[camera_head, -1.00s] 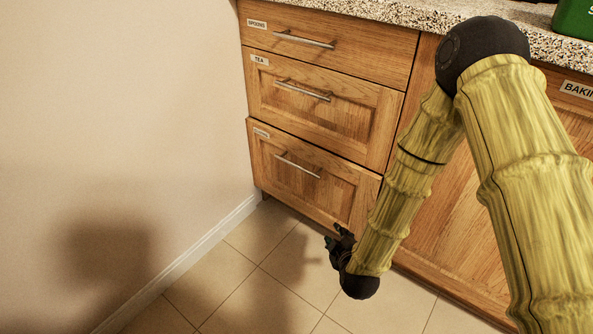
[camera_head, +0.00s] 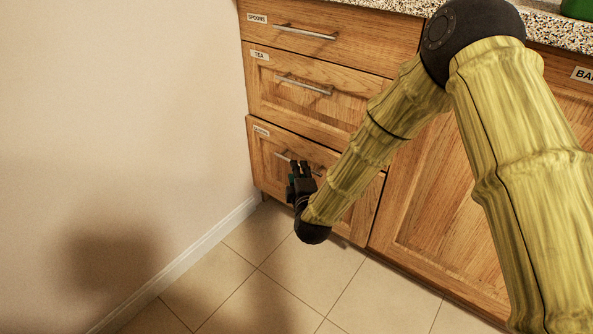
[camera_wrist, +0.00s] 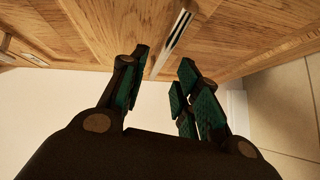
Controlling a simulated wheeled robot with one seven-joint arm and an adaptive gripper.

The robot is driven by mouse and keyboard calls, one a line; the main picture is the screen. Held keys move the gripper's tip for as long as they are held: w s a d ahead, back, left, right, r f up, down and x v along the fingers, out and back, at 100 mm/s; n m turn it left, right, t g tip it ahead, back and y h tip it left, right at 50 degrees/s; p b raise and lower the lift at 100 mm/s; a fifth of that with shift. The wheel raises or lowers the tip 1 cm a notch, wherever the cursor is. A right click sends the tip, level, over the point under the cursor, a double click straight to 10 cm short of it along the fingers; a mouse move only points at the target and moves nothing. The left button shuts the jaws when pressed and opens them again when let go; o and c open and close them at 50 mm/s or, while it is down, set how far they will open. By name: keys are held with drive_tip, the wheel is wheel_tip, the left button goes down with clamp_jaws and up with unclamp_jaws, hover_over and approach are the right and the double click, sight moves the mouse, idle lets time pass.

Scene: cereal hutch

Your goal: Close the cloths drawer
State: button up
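The bottom drawer (camera_head: 262,163) of the wooden cabinet has a small label too blurred to read. Its front stands slightly forward of the drawers above. Its bar handle (camera_head: 280,156) is partly hidden behind my gripper. My gripper (camera_head: 301,168) is in front of this drawer, fingers pointing up beside the handle. In the wrist view my gripper (camera_wrist: 160,75) has its fingers spread with nothing between the pads. The metal handle (camera_wrist: 174,42) shows beyond and between the fingertips, against the wooden front. I cannot tell whether a finger touches it.
Above are the tea drawer (camera_head: 259,84) and the spoons drawer (camera_head: 375,45), both apparently flush. A plain wall (camera_head: 120,110) with a white baseboard (camera_head: 185,262) stands close on the left. A cabinet door (camera_head: 450,200) is on the right. The tiled floor (camera_head: 270,300) in front is clear.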

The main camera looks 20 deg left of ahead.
drive_tip(key=shift+b+x, duration=0.65)
drive_tip(key=shift+x, duration=1.4)
clamp_jaws()
